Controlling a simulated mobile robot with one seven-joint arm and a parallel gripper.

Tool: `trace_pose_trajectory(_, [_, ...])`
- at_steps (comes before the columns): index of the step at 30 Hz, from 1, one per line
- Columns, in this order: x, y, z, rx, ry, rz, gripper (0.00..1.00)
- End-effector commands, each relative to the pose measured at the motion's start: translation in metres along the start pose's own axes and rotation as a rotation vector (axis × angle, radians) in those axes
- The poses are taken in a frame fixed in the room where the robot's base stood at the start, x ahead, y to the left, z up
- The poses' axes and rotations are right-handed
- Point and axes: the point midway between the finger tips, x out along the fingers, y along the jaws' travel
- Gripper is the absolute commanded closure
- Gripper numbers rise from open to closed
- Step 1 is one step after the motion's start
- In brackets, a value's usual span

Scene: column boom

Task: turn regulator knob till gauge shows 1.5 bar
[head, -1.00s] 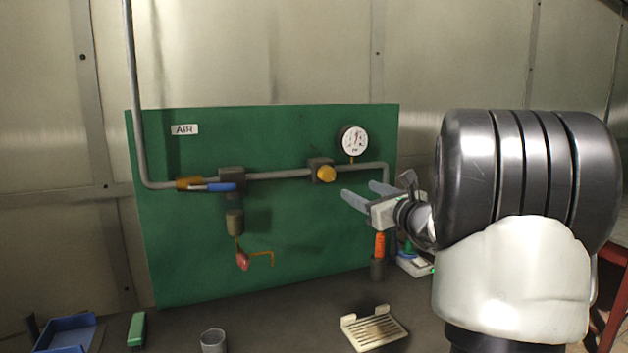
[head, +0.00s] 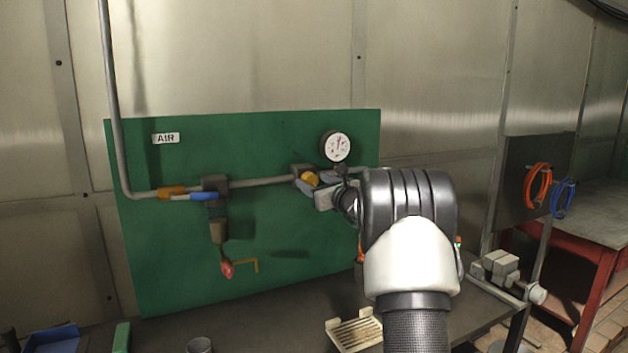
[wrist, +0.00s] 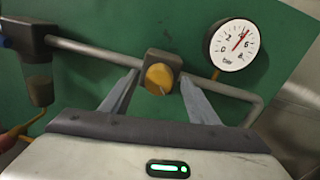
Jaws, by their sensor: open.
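The yellow regulator knob (head: 310,179) sits on a grey block on the pipe; it also shows in the wrist view (wrist: 159,77) with a pale line on its face. My gripper (head: 323,186) is open and close in front of the knob. In the wrist view the two fingers (wrist: 157,84) appear on either side of the knob, with gaps; I cannot tell how deep they reach. The round white gauge (head: 337,146) is above and right of the knob. In the wrist view (wrist: 233,45) its red needle points up and right, roughly between 4 and 6 bar.
A green panel (head: 280,235) carries the pipe, a blue-handled valve (head: 203,196) and a red part (head: 227,269) below. A slotted tray (head: 355,332) lies on the bench. My arm hides part of the panel's right side. A red-legged table (head: 592,240) stands at right.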

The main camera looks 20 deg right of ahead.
Motion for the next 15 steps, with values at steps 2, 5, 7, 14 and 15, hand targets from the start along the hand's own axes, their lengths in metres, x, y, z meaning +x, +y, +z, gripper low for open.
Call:
trace_pose_trajectory(2, [0.005,0.0005,0.0,0.0,0.0,0.001,0.45])
trace_pose_trajectory(5, [0.0071,0.0006,0.0002,-0.001,-0.001,0.001,0.45])
trace_pose_trajectory(7, [0.0073,0.0006,0.0002,-0.001,-0.001,0.001,0.45])
trace_pose_trajectory(14, [0.007,0.0005,-0.0001,-0.001,0.0,0.001,0.6])
trace_pose_trajectory(15, [0.0069,0.0004,0.0,-0.001,0.0,0.001,0.67])
